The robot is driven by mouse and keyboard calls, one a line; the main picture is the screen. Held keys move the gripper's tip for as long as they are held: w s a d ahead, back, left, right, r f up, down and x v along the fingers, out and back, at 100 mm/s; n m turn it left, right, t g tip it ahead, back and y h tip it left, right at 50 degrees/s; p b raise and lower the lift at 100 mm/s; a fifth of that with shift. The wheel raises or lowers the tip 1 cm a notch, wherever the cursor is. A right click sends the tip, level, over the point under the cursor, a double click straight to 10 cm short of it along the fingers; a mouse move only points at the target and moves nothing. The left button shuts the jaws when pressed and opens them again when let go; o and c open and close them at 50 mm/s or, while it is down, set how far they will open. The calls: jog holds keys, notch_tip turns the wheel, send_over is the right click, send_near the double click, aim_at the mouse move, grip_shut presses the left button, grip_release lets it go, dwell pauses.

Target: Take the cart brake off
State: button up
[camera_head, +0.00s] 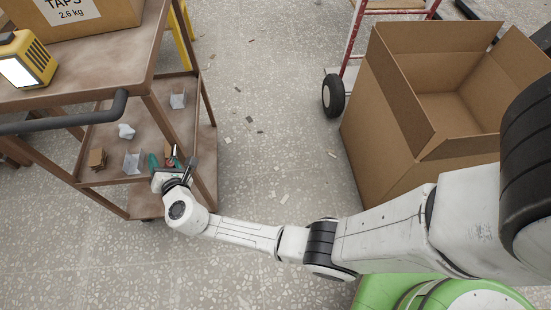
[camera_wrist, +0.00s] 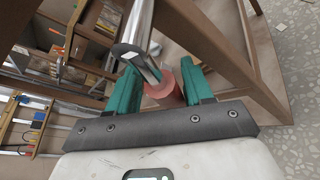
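The brown metal cart (camera_head: 208,140) stands at the left in the head view, with a dark push handle (camera_head: 65,118) at its near end. My gripper (camera_head: 167,158) is at the cart's lower near corner. In the wrist view its two teal fingers (camera_wrist: 160,84) stand apart. A dull red cylindrical part (camera_wrist: 166,92) shows between them, beside a grey metal lever or rod end (camera_wrist: 138,62). This may be the brake, but I cannot tell for sure. Whether the fingers press on the red part is unclear. The cart's wheels are mostly hidden.
A taps box (camera_head: 95,18) and a yellow lamp (camera_head: 28,60) sit on the cart's top. Small pieces lie on its lower shelf (camera_head: 110,150). An open cardboard box (camera_head: 385,125) and a red-framed trolley (camera_head: 352,45) stand at the right. Speckled floor between is mostly clear, with scattered scraps.

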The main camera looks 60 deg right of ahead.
jog(key=s+a+r+m+t+b, duration=0.35)
jog(key=s+a+b, duration=0.2)
jog(key=s, duration=0.25)
jog(key=s+d+r+m+g+h+p, duration=0.2)
jog(key=s+d+m+g+p, duration=0.25)
jog(key=d+m, duration=0.2)
jog(key=s+d+r+m+g+h+p, duration=0.1)
jog(key=s+d+r+m+g+p, duration=0.3)
jog(key=d, duration=0.4)
jog(key=s+d+m+g+y+p, duration=0.1)
jog(key=s+m+g+y+p, duration=0.1)
jog(key=s, duration=0.4)
jog(key=s+d+m+g+y+p, duration=0.1)
jog(key=s+m+g+y+p, duration=0.1)
jog(key=s+m+p, duration=0.3)
jog(key=shift+s+d+r+g, duration=0.35)
jog(key=shift+s+g, duration=0.35)
jog(key=shift+s, duration=0.6)
jog(key=shift+d, duration=0.1)
